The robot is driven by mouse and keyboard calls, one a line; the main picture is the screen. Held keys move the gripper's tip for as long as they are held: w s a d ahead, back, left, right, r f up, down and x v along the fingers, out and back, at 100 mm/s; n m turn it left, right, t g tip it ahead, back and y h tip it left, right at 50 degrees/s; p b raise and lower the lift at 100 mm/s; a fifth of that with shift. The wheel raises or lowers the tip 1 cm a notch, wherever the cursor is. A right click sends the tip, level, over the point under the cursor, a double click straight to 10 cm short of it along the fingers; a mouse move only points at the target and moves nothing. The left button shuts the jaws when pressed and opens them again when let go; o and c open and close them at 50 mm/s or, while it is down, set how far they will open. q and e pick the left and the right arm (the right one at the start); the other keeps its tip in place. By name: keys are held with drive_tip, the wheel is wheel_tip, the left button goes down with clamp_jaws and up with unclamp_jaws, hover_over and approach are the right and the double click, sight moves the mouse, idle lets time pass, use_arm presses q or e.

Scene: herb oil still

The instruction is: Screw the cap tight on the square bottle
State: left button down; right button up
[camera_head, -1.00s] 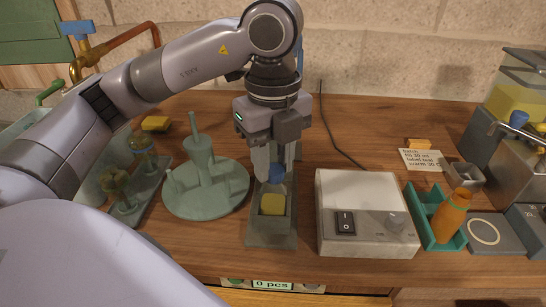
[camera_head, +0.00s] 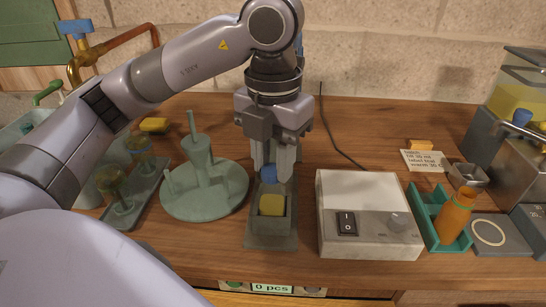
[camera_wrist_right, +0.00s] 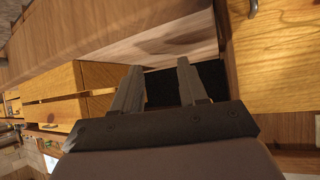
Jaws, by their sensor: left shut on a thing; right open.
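The square bottle (camera_head: 271,206) with yellow content stands upright in a grey-green holder (camera_head: 271,242) at the middle of the bench. The blue cap (camera_head: 269,174) is at the bottle's top. My left gripper (camera_head: 273,172) points down over the bottle and is shut on the blue cap. Its fingers hide part of the cap and the bottle neck, so I cannot tell how the threads sit. My right gripper (camera_wrist_right: 160,85) is open and empty in the right wrist view, low by wooden drawer fronts, away from the bottle.
A green peg stand (camera_head: 205,185) is left of the holder. A grey box with a switch (camera_head: 368,215) is close on the right. An orange bottle (camera_head: 455,215) leans in a teal tray (camera_head: 427,208) farther right. A paper note (camera_head: 425,161) lies behind.

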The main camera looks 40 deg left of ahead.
use_arm(q)
drive_tip(key=m, duration=0.6)
drive_tip(key=shift+a+m, duration=0.1)
drive_tip(key=shift+m, duration=0.3)
use_arm(e)
drive_tip(key=shift+f, duration=0.2)
use_arm(q)
drive_tip(key=c, duration=0.7)
unclamp_jaws()
drive_tip(key=shift+c, duration=0.2)
drive_tip(key=shift+c, duration=0.3)
